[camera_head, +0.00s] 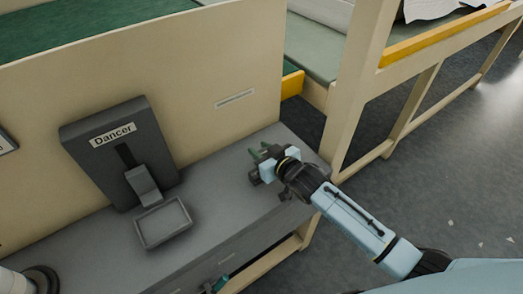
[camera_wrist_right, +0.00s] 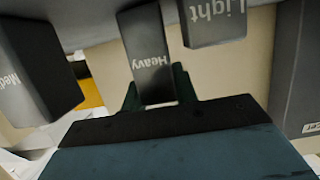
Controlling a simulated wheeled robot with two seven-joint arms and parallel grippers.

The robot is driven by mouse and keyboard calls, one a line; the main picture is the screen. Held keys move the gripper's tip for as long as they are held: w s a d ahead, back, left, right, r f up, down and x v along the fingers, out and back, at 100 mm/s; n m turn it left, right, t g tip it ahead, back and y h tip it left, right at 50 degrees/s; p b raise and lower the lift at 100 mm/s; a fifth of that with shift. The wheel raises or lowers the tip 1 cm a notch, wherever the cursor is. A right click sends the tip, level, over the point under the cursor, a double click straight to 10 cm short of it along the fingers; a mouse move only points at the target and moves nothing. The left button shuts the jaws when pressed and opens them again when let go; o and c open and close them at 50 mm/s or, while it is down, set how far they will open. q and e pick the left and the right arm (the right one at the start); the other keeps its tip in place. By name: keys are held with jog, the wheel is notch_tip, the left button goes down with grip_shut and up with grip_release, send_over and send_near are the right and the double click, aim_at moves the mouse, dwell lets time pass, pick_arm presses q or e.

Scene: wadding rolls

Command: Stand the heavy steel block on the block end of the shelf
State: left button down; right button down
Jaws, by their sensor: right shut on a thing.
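The heavy steel block (camera_wrist_right: 152,62) is a dark grey block labelled "Heavy" in the right wrist view, which is upside down. My right gripper (camera_wrist_right: 160,92) is shut on it, with green fingers on both sides. In the head view my right gripper (camera_head: 262,155) is low over the right end of the grey shelf (camera_head: 225,222) and largely hides the block. I cannot tell whether the block touches the shelf. My left gripper cannot be made out.
Blocks labelled "Light" (camera_wrist_right: 212,22) and, partly cut off, "Med..." (camera_wrist_right: 38,70) flank the held block closely. A dark "Dancer" stand (camera_head: 105,160) with a shallow tray (camera_head: 162,244) is farther left. A beige panel (camera_head: 200,75) rises behind; a post (camera_head: 352,100) stands right.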

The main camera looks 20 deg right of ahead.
jog(key=c, duration=1.1)
grip_release()
jog(key=shift+f, duration=0.1)
pick_arm(q)
jog(key=shift+a+f, duration=0.1)
jog(key=shift+a, duration=0.15)
jog(key=shift+d, duration=0.1)
pick_arm(e)
jog(key=shift+s+d+r, duration=0.1)
jog(key=shift+r, duration=0.1)
pick_arm(q)
jog(key=shift+d+r+p, duration=0.3)
jog(key=shift+r+p, duration=0.25)
jog(key=shift+r, duration=0.05)
jog(key=shift+d+r+p, duration=0.25)
jog(key=shift+r+p, duration=0.3)
jog(key=shift+r, duration=0.05)
pick_arm(e)
jog(key=shift+v, duration=5.9)
